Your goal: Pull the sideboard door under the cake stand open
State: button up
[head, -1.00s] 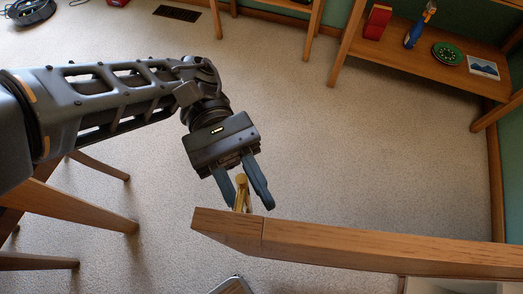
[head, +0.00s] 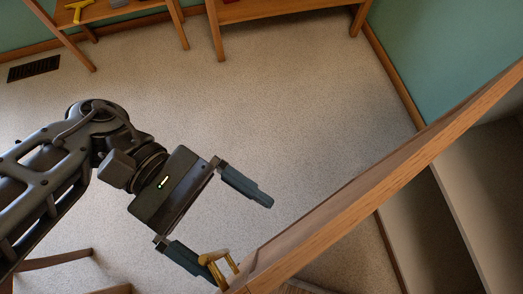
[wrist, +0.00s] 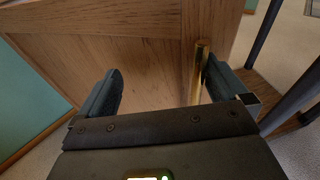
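The wooden sideboard door (head: 370,195) shows edge-on from above in the head view, slanting from lower centre to upper right. It stands well open, with pale cabinet space visible to its right. Its brass bar handle (head: 218,262) is near the door's lower end. My gripper (head: 243,243) is wide open beside the handle, with its lower finger close to the bar. In the wrist view the door's face (wrist: 150,60) fills the area ahead, and the handle (wrist: 199,75) stands just inside the right finger; contact is unclear. The cake stand is out of view.
Carpet (head: 290,110) is clear beyond my gripper. A wooden bench (head: 280,8) stands along the far wall, with another wooden piece of furniture at upper left. Wooden legs (head: 65,262) show at lower left. The green wall (head: 430,50) is at right.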

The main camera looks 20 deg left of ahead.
aim_at(311, 235)
jog(key=d+r, duration=0.1)
jog(key=r, duration=0.1)
jog(key=w+d+r+h, duration=0.1)
jog(key=d+r, duration=0.1)
jog(key=w+d+r+h+p, duration=0.1)
jog(key=r, duration=0.2)
jog(key=shift+w+d+r+t, duration=0.15)
jog(key=shift+w+t, duration=0.1)
jog(key=shift+t, duration=0.15)
jog(key=shift+c, duration=1)
jog(key=shift+d, duration=0.55)
jog(key=shift+o, duration=0.2)
jog(key=shift+f, duration=0.2)
jog(key=s+a+f+y, duration=0.1)
jog(key=f, duration=0.1)
jog(key=s+a+f+y, duration=0.1)
jog(key=f+y, duration=0.1)
jog(key=s+a+f+g+y, duration=0.1)
jog(key=a+f, duration=0.1)
jog(key=shift+s+f, duration=0.2)
jog(key=shift+f, duration=0.1)
jog(key=shift+c, duration=0.7)
jog(key=shift+o, duration=0.2)
